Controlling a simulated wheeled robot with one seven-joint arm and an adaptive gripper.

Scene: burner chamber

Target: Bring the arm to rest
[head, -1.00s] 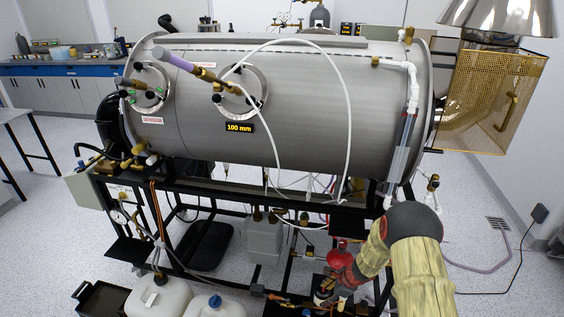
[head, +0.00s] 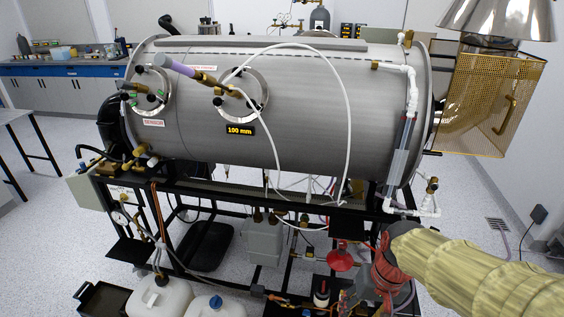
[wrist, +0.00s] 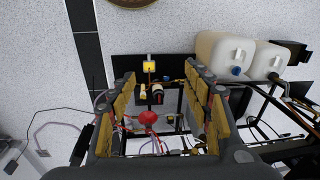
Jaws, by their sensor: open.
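My arm in its yellow sleeve (head: 480,270) enters the head view from the lower right and bends down at a grey and red joint (head: 390,265). The gripper end is low in that view, hard to make out among the frame parts. In the wrist view my gripper (wrist: 163,80) is open, its two padded fingers wide apart. Nothing is held between them. Beyond the fingers are the red round part (wrist: 148,117) and the lower parts of the rig.
The steel chamber (head: 290,110) stands on a black frame (head: 260,195) just left of my arm. A mesh guard (head: 490,100) hangs at its right end. White jugs (head: 155,298) stand at the lower left.

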